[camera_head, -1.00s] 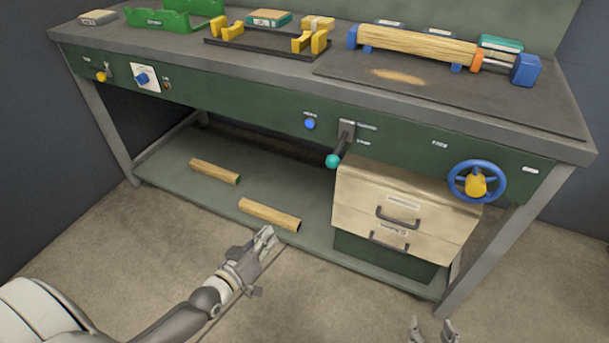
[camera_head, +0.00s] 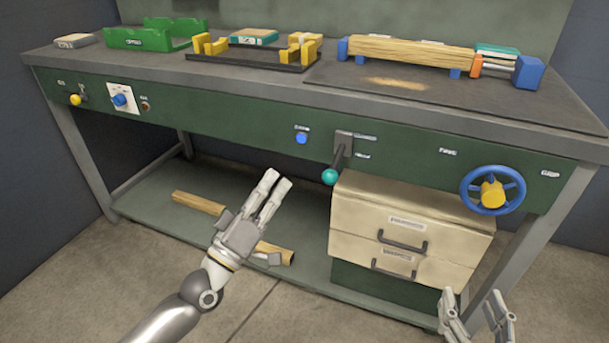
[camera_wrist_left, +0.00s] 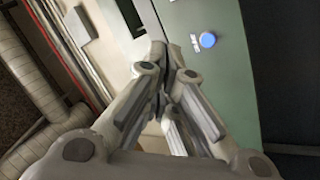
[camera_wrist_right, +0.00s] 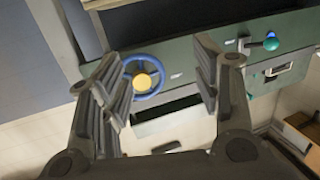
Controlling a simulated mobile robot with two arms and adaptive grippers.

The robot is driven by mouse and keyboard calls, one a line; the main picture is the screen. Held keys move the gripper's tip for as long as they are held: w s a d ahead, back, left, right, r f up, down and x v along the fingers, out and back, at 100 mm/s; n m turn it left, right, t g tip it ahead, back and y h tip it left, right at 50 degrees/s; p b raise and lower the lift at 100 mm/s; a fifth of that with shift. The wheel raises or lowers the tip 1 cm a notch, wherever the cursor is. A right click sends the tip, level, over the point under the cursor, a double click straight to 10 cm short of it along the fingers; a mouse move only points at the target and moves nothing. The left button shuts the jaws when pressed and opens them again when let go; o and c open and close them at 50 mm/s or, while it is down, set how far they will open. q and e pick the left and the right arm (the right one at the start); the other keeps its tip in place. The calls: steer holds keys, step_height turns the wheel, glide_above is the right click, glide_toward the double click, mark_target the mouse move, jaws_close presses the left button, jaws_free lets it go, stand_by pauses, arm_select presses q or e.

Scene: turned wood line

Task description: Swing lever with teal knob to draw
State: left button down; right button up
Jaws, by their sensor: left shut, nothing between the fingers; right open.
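The lever (camera_head: 340,157) hangs from a dark plate on the bench's green front panel, with its teal knob (camera_head: 330,177) at the lower end, pointing down and slightly left. Two small labels sit right of the plate, too small to read. The teal knob also shows in the right wrist view (camera_wrist_right: 270,44). My left gripper (camera_head: 277,180) is shut and empty, left of the knob and apart from it. My right gripper (camera_head: 474,303) is open and empty, low in front of the drawers; in its wrist view the blue wheel shows between its fingers.
A blue button (camera_head: 302,138) is left of the lever. Cream drawers (camera_head: 375,200) stand just below the knob. A blue handwheel (camera_head: 465,188) is to the right. Wooden pieces (camera_head: 197,203) lie on the lower shelf (camera_head: 150,190). The floor in front is clear.

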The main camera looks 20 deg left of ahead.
mark_target(335, 164)
arm_select(q)
steer(key=w+d, duration=0.4)
steer(key=w, duration=0.1)
steer(key=shift+w+d+b, duration=0.15)
steer(key=shift+d+b, duration=0.05)
steer(key=shift+b, duration=0.2)
arm_select(e)
steer(key=r, duration=0.1)
steer(key=r+t, duration=0.1)
steer(key=r, duration=0.1)
steer(key=shift+w+a+t+y, duration=0.1)
steer(key=shift+a+t+y, duration=0.15)
steer(key=shift+t+y, duration=0.15)
